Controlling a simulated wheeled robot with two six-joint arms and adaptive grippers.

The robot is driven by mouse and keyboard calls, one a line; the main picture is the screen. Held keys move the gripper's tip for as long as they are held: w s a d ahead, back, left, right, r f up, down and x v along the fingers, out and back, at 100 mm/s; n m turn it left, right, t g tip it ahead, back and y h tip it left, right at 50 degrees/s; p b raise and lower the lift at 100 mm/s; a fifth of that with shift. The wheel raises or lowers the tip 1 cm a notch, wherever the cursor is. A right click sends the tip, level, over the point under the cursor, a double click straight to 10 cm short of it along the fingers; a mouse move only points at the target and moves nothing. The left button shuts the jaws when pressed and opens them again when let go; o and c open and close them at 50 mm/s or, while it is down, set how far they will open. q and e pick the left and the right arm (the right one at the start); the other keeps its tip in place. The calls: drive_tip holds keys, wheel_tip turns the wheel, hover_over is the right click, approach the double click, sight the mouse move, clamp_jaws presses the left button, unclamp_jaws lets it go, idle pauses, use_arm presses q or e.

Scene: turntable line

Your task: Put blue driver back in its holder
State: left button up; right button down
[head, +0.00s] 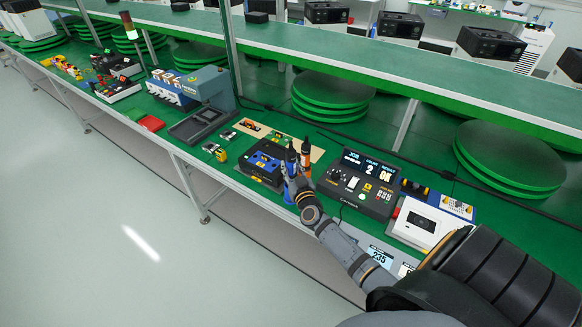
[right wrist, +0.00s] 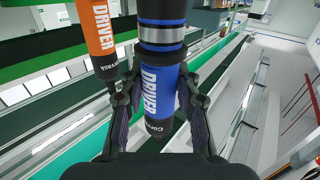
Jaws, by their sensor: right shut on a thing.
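The blue driver (right wrist: 163,88) is between the two fingers of my right gripper (right wrist: 160,103), which is shut on it in the right wrist view. Its lettered blue body and dark ends show. The orange driver (right wrist: 100,38) is close beside it on the left, apart from the fingers' grip. In the head view my right gripper (head: 293,183) is at the bench's front edge, with the dark top of the blue driver (head: 291,157) above it and the orange driver (head: 306,152) just to its right. The holder cannot be made out clearly; the gripper and drivers cover that spot. My left gripper is out of view.
A black case with blue parts (head: 262,164) is just left of my right gripper. A control box with a lit display (head: 357,183) stands close on the right, and a white device (head: 423,222) beyond it. A grey tray (head: 198,124) lies farther left.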

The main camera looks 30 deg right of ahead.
sight(292, 178)
drive_tip(key=shift+f+b, duration=1.6)
drive_tip(key=shift+f, duration=0.35)
drive_tip(key=c, duration=0.9)
unclamp_jaws()
drive_tip(key=shift+f, duration=0.1)
drive_tip(key=v, duration=1.2)
drive_tip(key=shift+a, duration=0.1)
